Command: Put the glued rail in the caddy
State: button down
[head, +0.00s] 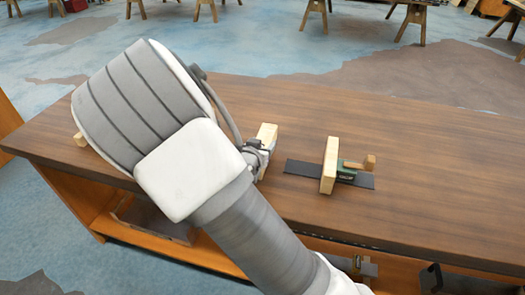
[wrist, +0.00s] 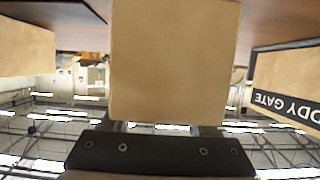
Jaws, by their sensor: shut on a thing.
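My gripper (head: 262,152) is shut on a pale wooden piece (head: 266,138), apparently the glued rail, just above or at the dark brown bench top; contact with it cannot be told. In the wrist view this piece (wrist: 175,60) fills the middle, and the fingertips are hidden behind it. A pale wooden part with a dark edge and a label reading "DDY GATE" upside down (wrist: 285,92), apparently part of the caddy, is at the right of the wrist view, apart from the held piece. My arm hides part of the bench.
Another small wooden piece (head: 80,139) lies at the left. The bench's right side is clear.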

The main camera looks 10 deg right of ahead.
jog(key=shift+f, duration=0.95)
jog(key=shift+f, duration=0.1)
jog(key=shift+f+b, duration=0.15)
jog(key=shift+b, duration=0.15)
jog(key=shift+c, duration=0.8)
grip_release()
jog(key=shift+s+a+r+p, duration=0.1)
jog(key=shift+s+r+p, duration=0.05)
jog(key=shift+r+p, duration=0.2)
jog(key=p+v, duration=0.3)
jog(key=v, duration=0.8)
jog(key=shift+s+a, duration=0.1)
jog(key=shift+s, duration=0.2)
